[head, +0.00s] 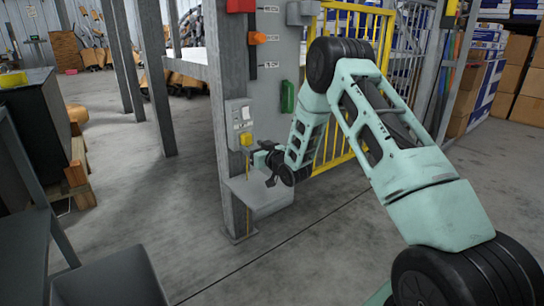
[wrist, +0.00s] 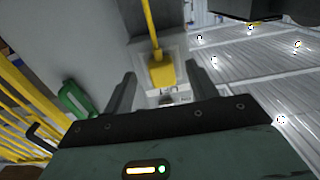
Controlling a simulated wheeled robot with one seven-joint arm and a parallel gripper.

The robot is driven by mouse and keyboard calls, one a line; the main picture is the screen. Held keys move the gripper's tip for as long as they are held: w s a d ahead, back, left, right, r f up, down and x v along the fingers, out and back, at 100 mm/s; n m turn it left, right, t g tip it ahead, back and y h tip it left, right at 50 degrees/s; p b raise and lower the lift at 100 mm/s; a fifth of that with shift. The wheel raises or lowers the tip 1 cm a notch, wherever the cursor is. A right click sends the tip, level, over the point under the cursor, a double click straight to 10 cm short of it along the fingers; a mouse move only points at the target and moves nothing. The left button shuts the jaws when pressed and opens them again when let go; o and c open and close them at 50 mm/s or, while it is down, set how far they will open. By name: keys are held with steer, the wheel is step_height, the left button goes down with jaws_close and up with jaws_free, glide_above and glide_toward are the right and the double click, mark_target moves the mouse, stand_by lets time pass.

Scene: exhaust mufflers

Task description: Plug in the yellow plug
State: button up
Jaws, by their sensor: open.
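The yellow plug (head: 246,140) is at the lower part of a grey socket box (head: 238,113) on a grey post in the head view. Its yellow cord (head: 249,172) hangs below it. I cannot tell whether the plug is seated or only hangs in front of the box. In the wrist view the plug (wrist: 161,72) appears between the two fingers, with the cord running up the picture. My gripper (head: 262,158) is open beside and just below the plug in the head view; its fingers (wrist: 160,75) show apart in the wrist view, with no clear contact.
A small grey shelf (head: 259,196) juts from the post below the gripper. A green handle (head: 288,97) and an orange switch (head: 257,38) are on the panel. A yellow gate (head: 350,30) stands behind my arm. The floor to the left is mostly clear.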

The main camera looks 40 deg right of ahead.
steer(key=s+p, duration=0.4)
steer(key=s, duration=1.1)
steer(key=shift+d, duration=0.25)
steer(key=shift+s, duration=0.1)
